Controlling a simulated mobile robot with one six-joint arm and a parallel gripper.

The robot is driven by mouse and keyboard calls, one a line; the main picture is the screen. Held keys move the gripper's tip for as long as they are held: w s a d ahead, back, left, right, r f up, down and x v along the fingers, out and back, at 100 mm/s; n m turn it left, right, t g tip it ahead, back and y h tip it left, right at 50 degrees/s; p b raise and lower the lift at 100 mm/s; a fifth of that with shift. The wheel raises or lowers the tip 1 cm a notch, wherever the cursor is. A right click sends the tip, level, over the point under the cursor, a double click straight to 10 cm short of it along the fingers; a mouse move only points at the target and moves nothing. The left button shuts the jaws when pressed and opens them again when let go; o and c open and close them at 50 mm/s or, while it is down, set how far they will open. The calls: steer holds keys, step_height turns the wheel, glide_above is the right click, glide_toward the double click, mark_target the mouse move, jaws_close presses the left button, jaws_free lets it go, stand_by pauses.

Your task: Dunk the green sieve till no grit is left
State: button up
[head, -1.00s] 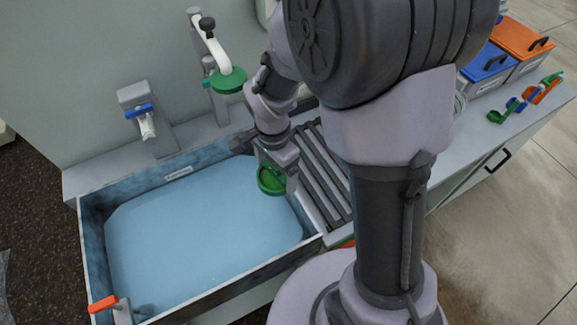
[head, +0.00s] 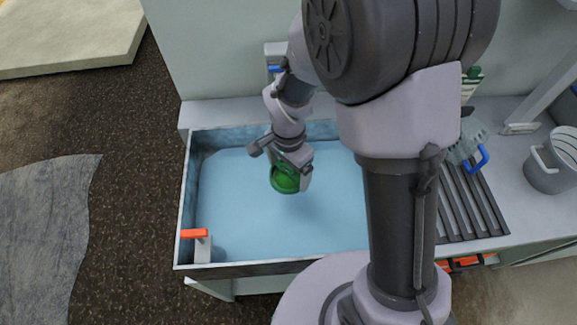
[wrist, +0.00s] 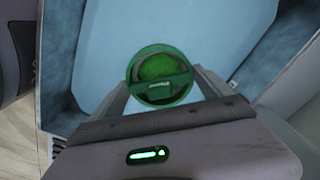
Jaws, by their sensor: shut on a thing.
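My gripper (head: 291,168) is shut on the green sieve (head: 285,181), a small round green cup. It holds the sieve over the middle of the basin (head: 184,215), which is filled with pale blue water (head: 240,220). I cannot tell whether the sieve's underside touches the water. In the wrist view the sieve (wrist: 160,63) sits between the two fingers, its round opening facing the camera. The inside looks speckled green; I cannot tell whether grit is in it.
A lever with an orange handle (head: 194,233) stands at the basin's front left corner. A blue-handled tap (head: 274,69) is at the back, partly behind my arm. On the right are a slatted rack (head: 470,205), a blue-handled grey thing (head: 466,148) and a grey bucket (head: 552,168).

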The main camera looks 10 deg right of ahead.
step_height(320, 180, down, 13)
steer(key=b, duration=1.1)
steer(key=shift+f, duration=1.15)
step_height(320, 180, up, 19)
steer(key=p, duration=1.3)
steer(key=shift+f+p, duration=0.2)
steer(key=shift+p, duration=0.15)
